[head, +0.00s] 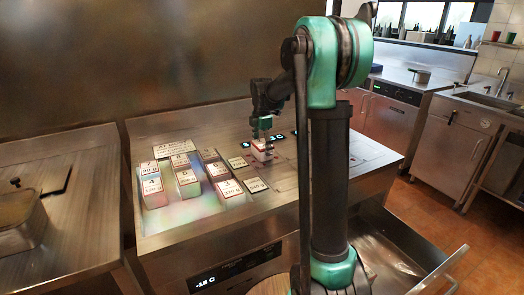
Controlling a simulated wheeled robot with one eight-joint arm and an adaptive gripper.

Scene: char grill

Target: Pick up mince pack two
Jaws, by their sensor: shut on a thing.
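My gripper (262,141) points down over the middle of the steel counter. It is shut on a small pale pack with a red edge (262,155). The number on this pack is too small to read, so I cannot tell if it is mince pack two. I cannot tell whether the pack touches the counter or hangs just above it. Several other white-topped packs with numbers and weights stand to the left, among them one marked 4 (152,187), one marked 5 (186,177) and one marked 3 (230,188).
Flat labels (256,185) lie on the counter (190,222) beside the packs. A lidded container (20,222) is on the left counter. An open drawer (405,262) juts out at lower right. My arm hides part of the counter's right side.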

